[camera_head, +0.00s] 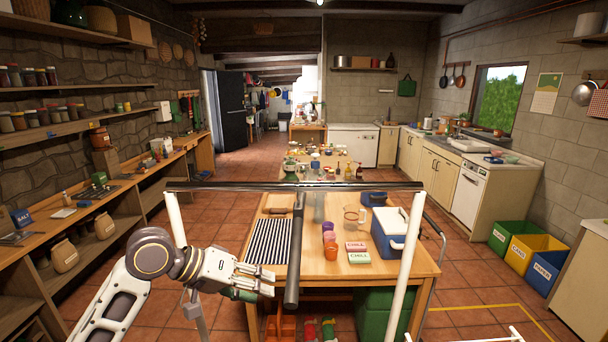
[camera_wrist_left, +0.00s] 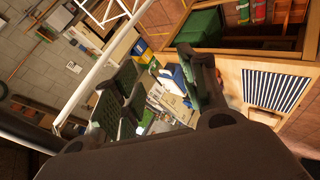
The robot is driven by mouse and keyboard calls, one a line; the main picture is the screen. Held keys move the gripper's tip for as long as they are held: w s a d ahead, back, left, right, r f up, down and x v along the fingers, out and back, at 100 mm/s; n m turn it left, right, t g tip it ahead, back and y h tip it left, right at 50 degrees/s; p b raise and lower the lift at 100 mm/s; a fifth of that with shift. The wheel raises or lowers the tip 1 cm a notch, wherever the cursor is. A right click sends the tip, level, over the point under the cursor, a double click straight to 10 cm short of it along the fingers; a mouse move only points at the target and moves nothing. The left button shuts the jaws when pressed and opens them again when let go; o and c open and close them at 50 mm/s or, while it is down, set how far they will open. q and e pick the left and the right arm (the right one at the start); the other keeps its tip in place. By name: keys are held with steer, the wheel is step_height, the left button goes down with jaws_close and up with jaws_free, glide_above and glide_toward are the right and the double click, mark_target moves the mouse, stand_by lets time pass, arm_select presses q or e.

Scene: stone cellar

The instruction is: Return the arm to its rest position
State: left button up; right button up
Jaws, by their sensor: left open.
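My left arm comes in from the lower left of the head view. Its gripper (camera_head: 262,283) is at the near left edge of the wooden table (camera_head: 342,268), by the striped cloth (camera_head: 269,241). In the left wrist view the two dark fingers of the gripper (camera_wrist_left: 162,92) stand wide apart with nothing held between them. The striped cloth also shows in the wrist view (camera_wrist_left: 275,90), to the right of the fingers. I cannot tell the exact gap between gripper and table edge. My right gripper is not in view.
On the table stand a blue and white cooler (camera_head: 388,238), orange cups (camera_head: 330,243) and small boxes (camera_head: 357,252). A long shelf (camera_head: 140,185) runs along the left wall. Coloured bins (camera_head: 526,252) stand at right. Tiled floor lies open between shelf and table.

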arm_select(q)
step_height(320, 180, down, 10)
steer(key=s+a+y, duration=0.1)
steer(key=s+y, duration=0.1)
steer(key=s+a+f+y, duration=0.3)
steer(key=s+a+f, duration=0.2)
steer(key=s+f, duration=0.35)
steer(key=s+a+f+y, duration=0.4)
steer(key=s+a+f, duration=0.25)
steer(key=f, duration=0.25)
steer(key=s+f+g+b, duration=0.1)
steer(key=s+f, duration=0.1)
steer(key=f, duration=1.6)
steer(key=s+f+g+b, duration=0.1)
steer(key=s+f, duration=0.1)
steer(key=f, duration=1.6)
steer(key=s+a+f+b, duration=0.1)
steer(key=s+f, duration=0.9)
steer(key=s+a+f+g+b, duration=0.1)
steer(key=s+a+f, duration=0.1)
steer(key=s+f, duration=0.9)
steer(key=shift+s+a+m, duration=0.25)
steer(key=shift+m, duration=0.15)
steer(key=shift+w, duration=0.1)
